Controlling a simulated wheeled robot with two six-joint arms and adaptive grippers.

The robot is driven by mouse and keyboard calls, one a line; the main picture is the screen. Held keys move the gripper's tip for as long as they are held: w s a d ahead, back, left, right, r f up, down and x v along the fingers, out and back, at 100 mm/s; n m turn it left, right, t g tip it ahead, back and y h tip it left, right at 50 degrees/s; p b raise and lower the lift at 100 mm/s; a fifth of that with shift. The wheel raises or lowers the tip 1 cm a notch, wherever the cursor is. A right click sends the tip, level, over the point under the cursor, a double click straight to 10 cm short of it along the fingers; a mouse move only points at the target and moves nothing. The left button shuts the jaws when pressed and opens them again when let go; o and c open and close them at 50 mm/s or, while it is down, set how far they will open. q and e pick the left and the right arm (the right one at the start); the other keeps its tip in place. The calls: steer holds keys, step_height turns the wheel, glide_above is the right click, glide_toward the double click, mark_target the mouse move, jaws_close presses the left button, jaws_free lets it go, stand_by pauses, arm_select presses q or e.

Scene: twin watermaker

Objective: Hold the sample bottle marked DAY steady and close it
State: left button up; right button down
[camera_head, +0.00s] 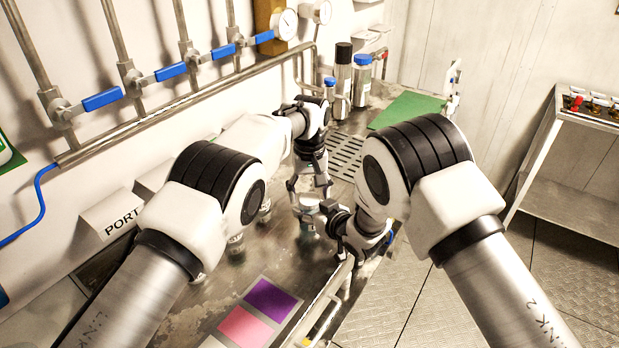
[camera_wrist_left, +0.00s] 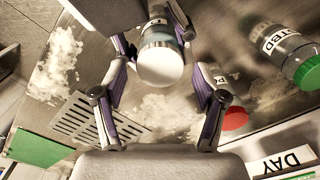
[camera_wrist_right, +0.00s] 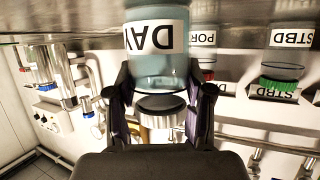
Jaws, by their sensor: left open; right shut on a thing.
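The DAY sample bottle (camera_wrist_right: 158,45) is clear with bluish contents and a white label, which appears upside down in the right wrist view. My right gripper (camera_wrist_right: 160,82) is shut on it from the side. A pale lid (camera_wrist_left: 160,66) sits on top of the bottle; I cannot tell whether it is tight. The bottle also shows in the head view (camera_head: 308,208), upright over the bench. My left gripper (camera_head: 309,192) points down from above the bottle. It is open, its fingers on either side of the lid with visible gaps in the left wrist view (camera_wrist_left: 158,60).
A green-capped STBD bottle (camera_wrist_left: 293,60) and a red-capped bottle (camera_wrist_left: 235,118) stand near the DAY bottle. A DAY plate (camera_wrist_left: 290,160), a drain grate (camera_wrist_left: 92,122) and a colour card (camera_head: 272,299) lie around. Taller bottles (camera_head: 343,75) and a green mat (camera_head: 407,109) are at the back.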

arm_select(q)
steer(key=shift+f, duration=0.5)
steer(key=c, duration=1.2)
steer(key=shift+m, duration=0.8)
steer(key=o, duration=1.3)
steer(key=shift+c, duration=0.2)
steer(key=shift+r, duration=0.1)
